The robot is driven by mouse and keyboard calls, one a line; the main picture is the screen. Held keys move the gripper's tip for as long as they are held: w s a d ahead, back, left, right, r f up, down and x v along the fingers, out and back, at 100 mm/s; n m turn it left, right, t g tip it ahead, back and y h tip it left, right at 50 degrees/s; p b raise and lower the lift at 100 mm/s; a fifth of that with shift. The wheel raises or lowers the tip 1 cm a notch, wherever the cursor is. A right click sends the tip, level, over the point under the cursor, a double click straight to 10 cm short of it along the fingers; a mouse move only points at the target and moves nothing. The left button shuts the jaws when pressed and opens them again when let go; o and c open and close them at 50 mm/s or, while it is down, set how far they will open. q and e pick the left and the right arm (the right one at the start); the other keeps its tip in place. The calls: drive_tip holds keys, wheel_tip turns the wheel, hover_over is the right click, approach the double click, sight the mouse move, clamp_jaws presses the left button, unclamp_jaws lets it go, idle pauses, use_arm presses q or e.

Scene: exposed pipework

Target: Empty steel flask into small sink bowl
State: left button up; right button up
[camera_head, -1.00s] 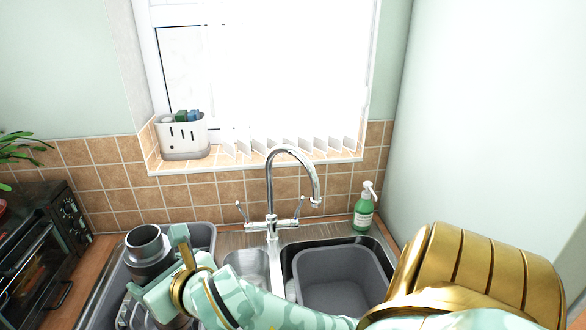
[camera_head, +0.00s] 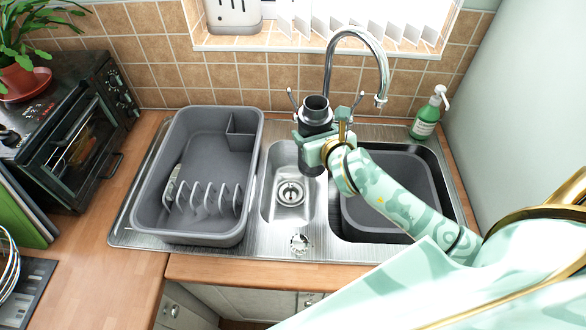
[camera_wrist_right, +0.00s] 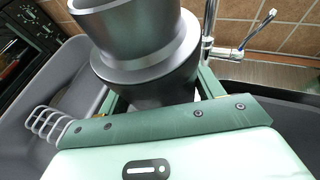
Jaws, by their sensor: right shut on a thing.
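The dark grey steel flask (camera_head: 315,110) is upright in my right gripper (camera_head: 322,145), which is shut on it. The flask's open rim also shows large in the right wrist view (camera_wrist_right: 140,40), between the fingers of the gripper (camera_wrist_right: 155,100). In the head view the flask is held above the right edge of the small sink bowl (camera_head: 278,205), a narrow steel bowl with a round drain. What is inside the flask cannot be seen. My left gripper is not in view.
A grey dish rack tub (camera_head: 250,150) stands left of the small bowl. A grey basin (camera_head: 385,220) sits in the large sink at right. The tap (camera_head: 328,70) rises behind the flask. A green soap bottle (camera_head: 424,122) stands at the back right corner.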

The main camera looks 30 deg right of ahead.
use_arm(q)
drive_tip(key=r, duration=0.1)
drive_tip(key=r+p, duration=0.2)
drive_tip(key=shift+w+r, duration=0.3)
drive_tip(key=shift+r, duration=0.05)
use_arm(e)
drive_tip(key=d+f, duration=0.3)
drive_tip(key=d, duration=0.3)
drive_tip(key=shift+s, duration=0.4)
use_arm(q)
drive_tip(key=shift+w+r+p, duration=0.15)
drive_tip(key=shift+p, duration=0.25)
use_arm(e)
drive_tip(key=shift+r, duration=0.1)
